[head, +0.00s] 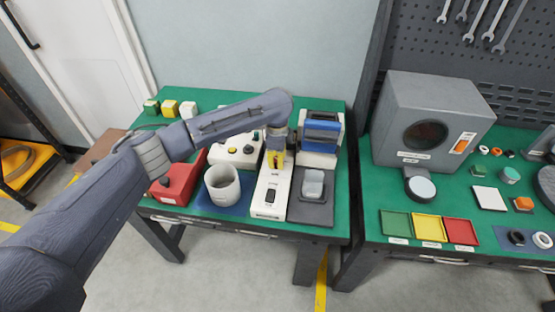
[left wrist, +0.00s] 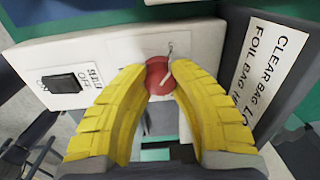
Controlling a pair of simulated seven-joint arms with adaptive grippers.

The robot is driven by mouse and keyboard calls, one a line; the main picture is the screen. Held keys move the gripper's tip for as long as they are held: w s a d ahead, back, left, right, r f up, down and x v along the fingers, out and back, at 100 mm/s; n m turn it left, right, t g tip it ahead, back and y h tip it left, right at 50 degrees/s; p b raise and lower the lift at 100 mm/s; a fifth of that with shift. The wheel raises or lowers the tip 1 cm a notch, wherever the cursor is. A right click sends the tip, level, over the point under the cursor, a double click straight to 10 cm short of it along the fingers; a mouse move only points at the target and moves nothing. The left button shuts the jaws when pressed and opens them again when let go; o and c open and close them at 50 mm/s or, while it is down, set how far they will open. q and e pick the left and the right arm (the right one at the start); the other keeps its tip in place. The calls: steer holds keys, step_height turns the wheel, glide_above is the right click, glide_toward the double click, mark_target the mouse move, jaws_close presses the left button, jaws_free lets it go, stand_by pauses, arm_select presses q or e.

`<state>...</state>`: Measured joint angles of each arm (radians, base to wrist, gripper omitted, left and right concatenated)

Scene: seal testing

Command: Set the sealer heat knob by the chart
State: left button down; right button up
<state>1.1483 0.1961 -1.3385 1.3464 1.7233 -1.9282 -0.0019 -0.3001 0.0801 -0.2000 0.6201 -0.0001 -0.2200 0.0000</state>
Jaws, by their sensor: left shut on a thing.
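The white sealer (head: 268,200) stands on the left green bench, with a dark switch on its front part. My left gripper (head: 275,158) reaches over it from the left, fingers pointing down. In the left wrist view the red heat knob (left wrist: 160,75) with a white pointer line sits between my yellow fingertips (left wrist: 158,80), which are shut on it. The sealer's black switch (left wrist: 65,83) has a label reading OFF beside it. The chart (left wrist: 266,70) shows partly, with the words CLEAR BAG LO and FOIL BAG; the rest is cut off. My right gripper is not in view.
A clear block or bag (head: 313,182) lies on a dark plate right of the sealer. A white cup (head: 222,186) and red box (head: 177,183) stand left. A blue-topped device (head: 321,133) is behind. A grey chamber (head: 430,120) and coloured trays (head: 428,227) are on the right bench.

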mark_target(276, 161)
arm_select(q)
steer(key=shift+a+f+n, duration=0.1)
steer(key=shift+a+n, duration=0.2)
stand_by(2.6)
steer(key=c, duration=1.2)
jaws_free()
steer(key=shift+c, duration=0.2)
steer(key=shift+o, duration=1.2)
steer(key=shift+d, duration=0.1)
step_height(276, 161, up, 12)
steer(key=shift+s, duration=0.3)
